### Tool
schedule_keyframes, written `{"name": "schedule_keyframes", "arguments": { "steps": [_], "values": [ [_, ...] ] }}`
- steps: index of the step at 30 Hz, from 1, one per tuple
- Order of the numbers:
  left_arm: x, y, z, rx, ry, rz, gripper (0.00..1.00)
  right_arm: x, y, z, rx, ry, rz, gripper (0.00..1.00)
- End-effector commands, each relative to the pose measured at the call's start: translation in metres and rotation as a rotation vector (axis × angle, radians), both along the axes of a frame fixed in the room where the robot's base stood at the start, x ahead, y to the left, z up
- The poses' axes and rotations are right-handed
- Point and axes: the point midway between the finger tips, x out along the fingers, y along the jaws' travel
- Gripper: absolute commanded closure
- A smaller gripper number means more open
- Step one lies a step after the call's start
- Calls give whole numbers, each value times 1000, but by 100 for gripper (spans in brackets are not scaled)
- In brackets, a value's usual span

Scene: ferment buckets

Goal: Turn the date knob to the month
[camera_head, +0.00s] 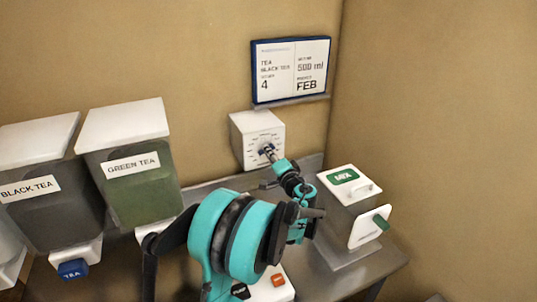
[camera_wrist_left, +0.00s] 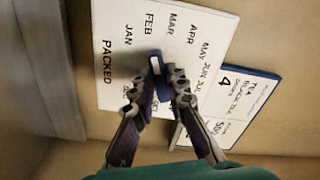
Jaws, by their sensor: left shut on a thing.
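The white date dial box (camera_head: 240,130) is mounted on the back wall, and its face (camera_wrist_left: 118,75) fills the middle of the left wrist view. Month names JAN, FEB, MAR and APR are readable there, with "PACKED" at one edge. The small blue knob with a pale end (camera_wrist_left: 156,61) is at the dial's centre; I cannot tell exactly which month it points to. My left gripper (camera_head: 271,154) is shut on the knob, its two fingers (camera_wrist_left: 158,88) on either side of it. The blue-framed sign (camera_head: 291,70) above reads black tea, 4, 500 ml and FEB.
Bins labelled BLACK TEA (camera_head: 45,215) and GREEN TEA (camera_head: 140,190) stand at the left. A white-lidded container with a green label (camera_head: 345,205) stands right of my arm on the grey counter (camera_head: 365,275). The side wall closes off the right.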

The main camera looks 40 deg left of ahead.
Motion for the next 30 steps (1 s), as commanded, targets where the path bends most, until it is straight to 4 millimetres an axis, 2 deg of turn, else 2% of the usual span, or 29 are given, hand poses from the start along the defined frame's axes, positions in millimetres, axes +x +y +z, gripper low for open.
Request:
{"name": "schedule_keyframes", "arguments": {
  "steps": [4,5,6,7,16,19,23,30],
  "values": [
    [0,0,0,-2,-1,0,100,0,0,0,0,0,0,60],
    [0,0,-1,-2,-2,0,81,0,0,0,0,0,0,60],
    [0,0,0,-2,-2,0,71,0,0,0,0,0,0,60],
    [0,0,0,-2,-2,0,66,0,0,0,0,0,0,60],
    [0,-1,0,-2,-2,0,66,0,0,0,0,0,0,60],
    [-3,-7,0,-2,-3,-2,66,0,0,0,0,0,0,60],
    [-12,-27,0,-2,-3,-4,66,0,0,0,0,0,0,60],
    [-37,-74,0,-2,-2,-6,66,0,0,0,0,0,0,60]
  ]
}}
